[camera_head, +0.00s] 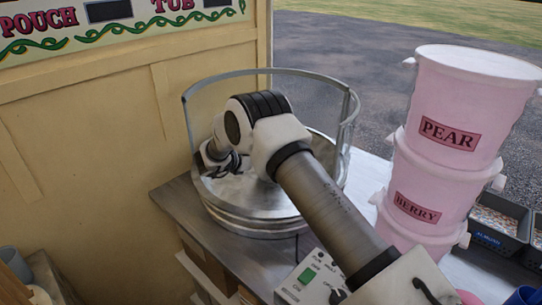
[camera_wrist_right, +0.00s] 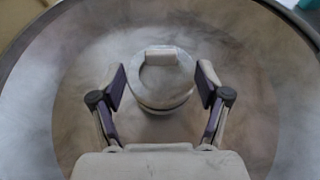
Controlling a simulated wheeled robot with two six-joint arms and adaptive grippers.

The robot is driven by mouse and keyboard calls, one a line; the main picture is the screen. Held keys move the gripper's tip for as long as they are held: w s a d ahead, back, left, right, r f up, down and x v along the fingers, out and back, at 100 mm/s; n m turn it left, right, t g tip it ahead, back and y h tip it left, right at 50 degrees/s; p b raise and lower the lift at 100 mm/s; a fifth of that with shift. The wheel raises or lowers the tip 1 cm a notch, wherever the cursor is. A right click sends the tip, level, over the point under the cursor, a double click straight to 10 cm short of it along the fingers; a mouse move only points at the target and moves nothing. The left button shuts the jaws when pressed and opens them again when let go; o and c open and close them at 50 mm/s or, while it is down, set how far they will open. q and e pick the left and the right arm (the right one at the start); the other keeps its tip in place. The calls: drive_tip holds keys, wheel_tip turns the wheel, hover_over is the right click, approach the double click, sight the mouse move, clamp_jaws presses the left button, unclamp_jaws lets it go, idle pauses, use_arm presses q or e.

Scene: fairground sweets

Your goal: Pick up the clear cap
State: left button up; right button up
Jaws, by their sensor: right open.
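In the right wrist view a pale round piece (camera_wrist_right: 163,80) with a short raised bar at its far edge stands in the middle of the metal bowl. It looks like the cap on the spinner head, though I cannot clearly tell cap from head. My right gripper (camera_wrist_right: 162,86) is open, with one finger on each side of this piece and visible gaps between. In the head view my right arm reaches over the bowl's rim, and the right gripper (camera_head: 221,162) is low inside the bowl. My arm hides the middle of the bowl. My left gripper is not in view.
The metal bowl (camera_head: 250,222) has a tall clear guard (camera_head: 340,140) around its far side. Stacked pink tubs (camera_head: 450,150) stand to the right, with dark bins (camera_head: 497,237) beyond. A control box with a green switch (camera_head: 307,276) sits in front. A cream panel (camera_head: 90,140) closes the left.

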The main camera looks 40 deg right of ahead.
drive_tip(key=x, duration=0.4)
drive_tip(key=shift+d+f+p, duration=0.1)
drive_tip(key=shift+d+p, duration=0.25)
drive_tip(key=shift+p, duration=0.05)
drive_tip(key=shift+a, duration=0.3)
drive_tip(key=c, duration=0.6)
drive_tip(key=shift+s, duration=0.1)
clamp_jaws()
drive_tip(key=shift+s, duration=0.1)
